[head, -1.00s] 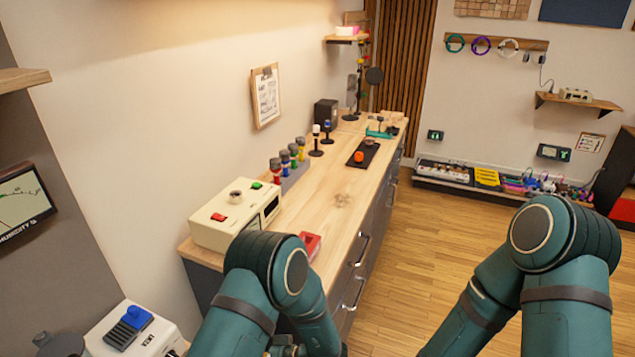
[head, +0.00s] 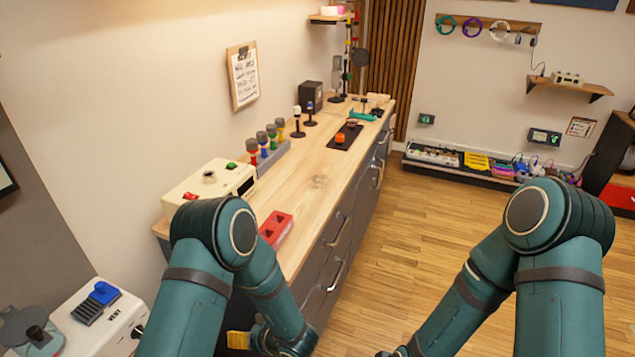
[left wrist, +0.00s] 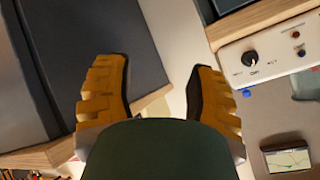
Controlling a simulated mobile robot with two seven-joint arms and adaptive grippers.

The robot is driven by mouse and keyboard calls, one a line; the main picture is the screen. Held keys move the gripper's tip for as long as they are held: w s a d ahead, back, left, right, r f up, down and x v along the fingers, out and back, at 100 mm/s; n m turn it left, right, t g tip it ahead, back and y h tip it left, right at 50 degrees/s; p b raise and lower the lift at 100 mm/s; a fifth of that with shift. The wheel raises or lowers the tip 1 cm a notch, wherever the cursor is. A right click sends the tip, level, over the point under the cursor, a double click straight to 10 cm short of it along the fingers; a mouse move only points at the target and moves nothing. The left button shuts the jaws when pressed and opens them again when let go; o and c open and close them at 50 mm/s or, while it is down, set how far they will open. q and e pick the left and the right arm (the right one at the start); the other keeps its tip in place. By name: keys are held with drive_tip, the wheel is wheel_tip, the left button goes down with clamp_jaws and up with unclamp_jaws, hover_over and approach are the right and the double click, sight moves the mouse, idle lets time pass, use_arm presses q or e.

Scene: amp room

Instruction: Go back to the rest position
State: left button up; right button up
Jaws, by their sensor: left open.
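My left arm (head: 205,265) bends down in front of the wooden counter. A yellow finger of my left gripper (head: 238,340) shows at the bottom of the head view. In the left wrist view my left gripper (left wrist: 160,90) has its two yellow fingers spread wide apart, with nothing between them. My right arm (head: 555,260) is over the floor at the right. Its gripper is hidden below the bottom edge of the head view.
The wooden counter (head: 310,183) runs along the left wall. A cream box (head: 205,180), a red block (head: 275,226) and a black tray (head: 345,136) are on it. A white device (head: 110,315) stands at lower left. The wooden floor (head: 400,240) is clear.

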use_arm(q)
drive_tip(key=s+d+f+m+g+h+b, duration=0.1)
drive_tip(key=s+d+f+h, duration=0.1)
drive_tip(key=s+h, duration=0.4)
drive_tip(key=s+d+f+m+g+h+b, duration=0.1)
drive_tip(key=s+d+m+g+h+b, duration=0.1)
drive_tip(key=s+d+h, duration=0.3)
drive_tip(key=shift+s+d+f+h, duration=0.3)
drive_tip(key=shift+s+f+h, duration=0.1)
drive_tip(key=shift+s+h, duration=0.75)
use_arm(e)
drive_tip(key=f, duration=0.3)
drive_tip(key=shift+s+d+f, duration=0.1)
drive_tip(key=shift+s+f, duration=0.15)
use_arm(q)
drive_tip(key=shift+w, duration=0.15)
drive_tip(key=shift+c, duration=0.8)
use_arm(e)
drive_tip(key=shift+c, duration=0.7)
use_arm(q)
drive_tip(key=shift+a, duration=0.1)
